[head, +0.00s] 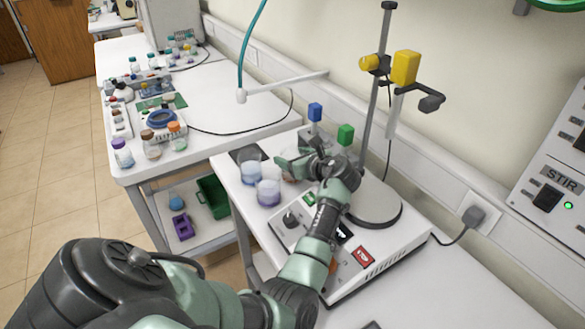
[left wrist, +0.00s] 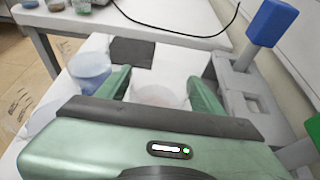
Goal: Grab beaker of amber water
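A clear beaker with pale pinkish-amber liquid (left wrist: 160,97) stands between the fingers of my left gripper (left wrist: 160,88) in the left wrist view. In the head view my left gripper (head: 294,164) mostly hides this beaker, at the far end of the bench beside the hot plate. The fingers are apart, one on each side of the beaker; I see no clear grip on it. A beaker of blue liquid (head: 250,174) and one of purple liquid (head: 268,193) stand just left of the gripper. My right gripper is not in view.
A stirrer hot plate (head: 375,205) with a tall stand (head: 371,110) is close to the right of my arm. Blue (head: 315,112) and green (head: 345,134) handled tools stand behind the gripper. A dark pad (left wrist: 132,51) lies beyond the beakers.

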